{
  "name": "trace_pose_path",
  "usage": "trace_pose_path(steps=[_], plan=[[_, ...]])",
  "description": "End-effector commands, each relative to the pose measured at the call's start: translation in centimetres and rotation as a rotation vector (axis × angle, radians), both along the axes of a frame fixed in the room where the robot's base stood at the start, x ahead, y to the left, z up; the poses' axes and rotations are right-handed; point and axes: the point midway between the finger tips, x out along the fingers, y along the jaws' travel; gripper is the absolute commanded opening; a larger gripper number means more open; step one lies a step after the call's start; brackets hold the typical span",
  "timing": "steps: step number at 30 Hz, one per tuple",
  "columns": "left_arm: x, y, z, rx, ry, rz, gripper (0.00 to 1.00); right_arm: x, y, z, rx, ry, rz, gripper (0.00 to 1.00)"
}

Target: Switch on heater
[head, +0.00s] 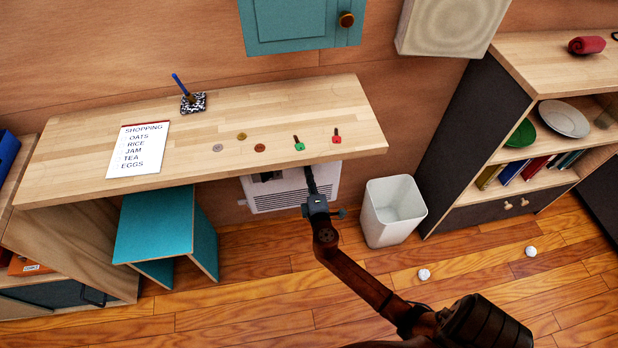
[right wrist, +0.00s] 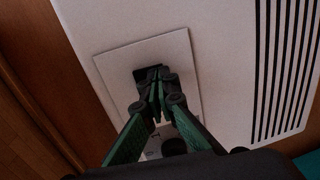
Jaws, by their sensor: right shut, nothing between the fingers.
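The heater (head: 330,180) is a white box with a slatted grille, low on the wall beneath the desk, and the desk edge hides its top. My right gripper (head: 309,172) reaches in front of it. In the right wrist view the heater (right wrist: 225,80) fills most of the picture, with a pale square panel (right wrist: 112,68) on it. My right gripper (right wrist: 156,74) is shut and empty, its tips over a dark switch-like part on the panel. The tips cover much of that part, so its position and contact are unclear. A dark round knob (right wrist: 174,146) shows lower on the panel. My left gripper is out of view.
The wooden desk (head: 85,140) overhangs the heater and carries a shopping list, coins, keys and a pen holder. A teal stool (head: 155,225) stands left, a white bin (head: 393,212) right. Crumpled paper balls (head: 424,274) lie on the floor.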

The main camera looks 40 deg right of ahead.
Motion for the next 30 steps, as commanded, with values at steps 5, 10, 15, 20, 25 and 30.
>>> trace_pose_path(steps=[5, 10, 15, 20, 25, 30], plan=[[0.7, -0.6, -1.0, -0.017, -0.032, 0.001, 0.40, 0.6, -0.3, -0.4, 0.001, 0.001, 0.000, 0.00], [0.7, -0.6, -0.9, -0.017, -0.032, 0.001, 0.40, 0.5, -0.3, -0.4, 0.001, 0.001, 0.000, 0.00], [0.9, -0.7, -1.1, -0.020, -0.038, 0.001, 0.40, -0.4, 0.5, -0.8, 0.001, 0.003, 0.000, 0.00], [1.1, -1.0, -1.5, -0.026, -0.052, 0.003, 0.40, -2.6, 2.0, -1.1, 0.001, 0.004, -0.003, 0.00], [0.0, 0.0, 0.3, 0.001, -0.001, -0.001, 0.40, -5.8, 4.5, -1.2, -0.001, 0.002, 0.004, 0.00], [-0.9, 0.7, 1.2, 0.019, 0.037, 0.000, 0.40, -8.2, 6.4, -1.7, 0.001, 0.001, 0.008, 0.00]])
